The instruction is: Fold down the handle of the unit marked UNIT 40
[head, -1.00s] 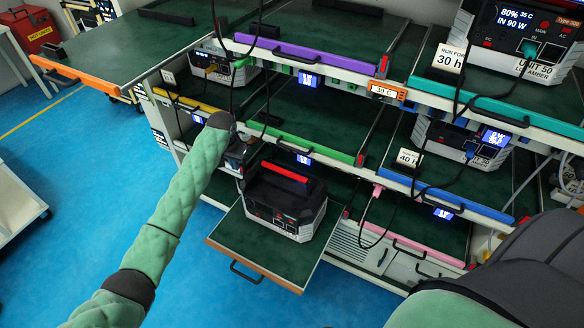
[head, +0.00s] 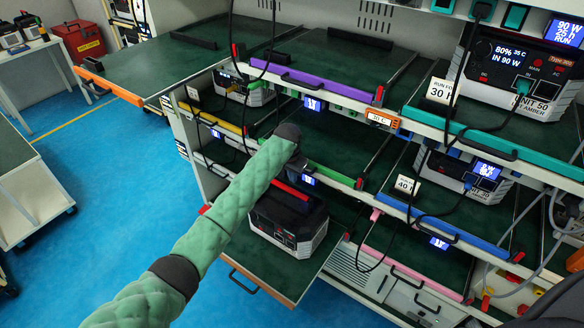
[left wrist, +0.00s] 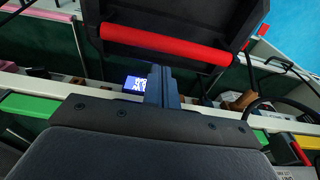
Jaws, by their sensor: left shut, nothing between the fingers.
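A black and grey power unit (head: 288,228) with a red handle bar (head: 291,191) sits on a pulled-out tray at the bottom of the rack. I cannot read a unit number on it. My left gripper (head: 301,166) is above the back of this unit, and my forearm partly covers it. In the left wrist view the shut, empty fingers (left wrist: 160,72) point toward the red handle bar (left wrist: 165,45), close to it. I cannot tell whether they touch it. The handle seems to stand up from the unit. My right gripper is out of view.
The pulled-out tray (head: 262,276) has an orange front edge. The green-edged shelf (head: 335,174) is just above and behind the unit. Black cables hang beside my left arm. An orange-edged tray (head: 110,87) sticks out at upper left. Blue floor is free at left.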

